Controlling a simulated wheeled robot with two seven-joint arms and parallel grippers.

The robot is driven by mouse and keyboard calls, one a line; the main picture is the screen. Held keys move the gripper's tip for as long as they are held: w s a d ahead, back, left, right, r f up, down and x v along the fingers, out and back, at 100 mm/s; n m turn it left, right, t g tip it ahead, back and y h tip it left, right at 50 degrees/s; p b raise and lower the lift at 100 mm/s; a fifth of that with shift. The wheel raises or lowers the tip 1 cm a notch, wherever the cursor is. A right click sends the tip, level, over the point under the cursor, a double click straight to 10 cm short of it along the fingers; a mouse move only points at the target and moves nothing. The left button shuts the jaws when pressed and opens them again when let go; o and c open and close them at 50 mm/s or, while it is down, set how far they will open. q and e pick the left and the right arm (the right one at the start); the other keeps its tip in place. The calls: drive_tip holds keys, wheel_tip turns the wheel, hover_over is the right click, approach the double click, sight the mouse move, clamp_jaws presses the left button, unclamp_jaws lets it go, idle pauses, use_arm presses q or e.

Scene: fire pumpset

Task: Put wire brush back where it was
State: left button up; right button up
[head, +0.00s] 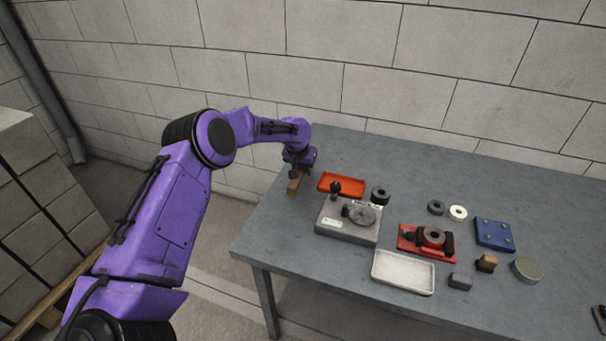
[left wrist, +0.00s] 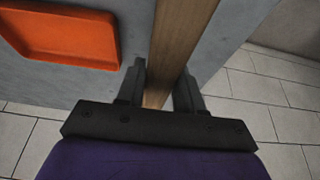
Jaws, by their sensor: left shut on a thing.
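The wire brush shows as a brown wooden bar (head: 294,185) at the left end of the table in the head view. Its wooden handle (left wrist: 182,40) runs up between the fingers in the left wrist view. My left gripper (head: 298,170) is shut on this handle, and its two dark fingers (left wrist: 160,85) sit on either side of the wood. The bristles are not visible. I cannot tell whether the brush touches the tabletop. My right gripper is not in view.
The grey table (head: 275,235) holds an orange tray (head: 342,179) beside the brush, a grey fixture (head: 335,222), a white tray (head: 403,281), a red pump part (head: 420,241) and a blue block (head: 494,234). The front left tabletop is clear. A block wall stands behind.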

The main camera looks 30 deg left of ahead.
sight(303, 183)
use_arm(q)
wheel_tip(303, 183, down, 3)
drive_tip(key=shift+a+f, duration=0.1)
drive_tip(key=shift+f, duration=0.05)
drive_tip(key=shift+s+f, duration=0.1)
drive_tip(key=shift+f, duration=0.15)
